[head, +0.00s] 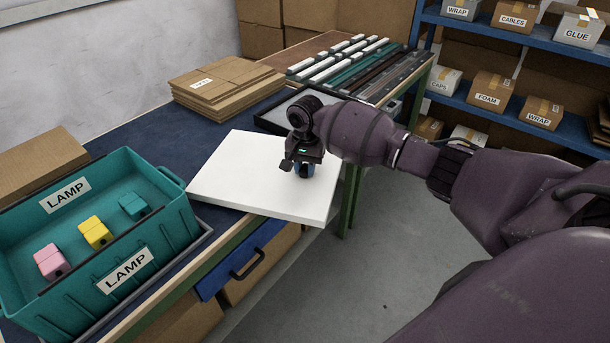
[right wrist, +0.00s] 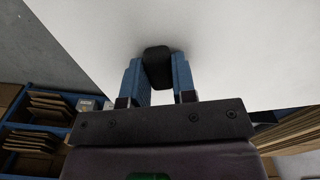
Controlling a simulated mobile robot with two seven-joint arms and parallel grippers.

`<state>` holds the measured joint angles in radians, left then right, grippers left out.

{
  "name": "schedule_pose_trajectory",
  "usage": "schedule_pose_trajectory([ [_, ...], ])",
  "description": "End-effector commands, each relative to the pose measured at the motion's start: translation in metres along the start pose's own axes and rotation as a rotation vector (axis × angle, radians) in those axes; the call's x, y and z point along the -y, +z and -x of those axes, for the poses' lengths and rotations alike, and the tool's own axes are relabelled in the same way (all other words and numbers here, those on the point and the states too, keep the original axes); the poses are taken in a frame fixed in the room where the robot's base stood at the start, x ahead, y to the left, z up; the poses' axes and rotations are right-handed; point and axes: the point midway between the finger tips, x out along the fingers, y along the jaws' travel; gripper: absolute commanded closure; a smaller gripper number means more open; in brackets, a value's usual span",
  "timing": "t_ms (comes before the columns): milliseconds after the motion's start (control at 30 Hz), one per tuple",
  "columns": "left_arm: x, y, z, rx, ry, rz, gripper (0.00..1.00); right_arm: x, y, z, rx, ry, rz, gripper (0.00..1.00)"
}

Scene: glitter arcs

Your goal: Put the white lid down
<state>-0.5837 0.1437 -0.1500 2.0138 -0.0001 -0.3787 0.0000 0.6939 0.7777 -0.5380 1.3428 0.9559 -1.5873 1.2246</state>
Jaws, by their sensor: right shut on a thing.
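The white lid (head: 240,172) is a flat, square white panel. It is over the blue-topped workbench (head: 140,142), and its right part sticks out past the bench's front edge. I cannot tell whether it touches the bench. My right gripper (head: 303,170) is above the lid's right part. In the right wrist view its blue fingers (right wrist: 157,82) are shut on the lid's black knob (right wrist: 157,62), and the lid's white face (right wrist: 230,45) fills most of the upper picture. My left gripper is not in view.
A teal LAMP crate (head: 165,218) with pink, yellow and teal blocks stands left of the lid. Flat cardboard (head: 225,85) is stacked behind. A dark tray (head: 268,118) lies partly under or behind the lid. Blue shelves (head: 500,122) with boxes stand at the right.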

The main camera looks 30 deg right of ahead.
Motion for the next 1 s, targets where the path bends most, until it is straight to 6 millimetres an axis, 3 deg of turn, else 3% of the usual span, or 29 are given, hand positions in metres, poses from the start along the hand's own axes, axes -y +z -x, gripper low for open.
schedule_pose_trajectory([
  [167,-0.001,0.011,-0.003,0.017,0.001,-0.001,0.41,-0.001,0.0,-0.026,0.003,0.004,0.0,1.0],
  [567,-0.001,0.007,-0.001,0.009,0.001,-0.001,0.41,-0.001,0.0,-0.029,0.001,0.001,0.0,1.0],
  [600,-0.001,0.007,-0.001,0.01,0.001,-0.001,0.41,-0.001,0.0,-0.029,0.001,0.002,0.0,0.72],
  [733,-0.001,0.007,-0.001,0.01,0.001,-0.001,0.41,-0.001,0.0,-0.03,0.001,0.002,0.0,0.52],
  [1000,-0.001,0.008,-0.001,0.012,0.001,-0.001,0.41,-0.001,0.0,-0.029,0.001,0.002,0.0,0.49],
])
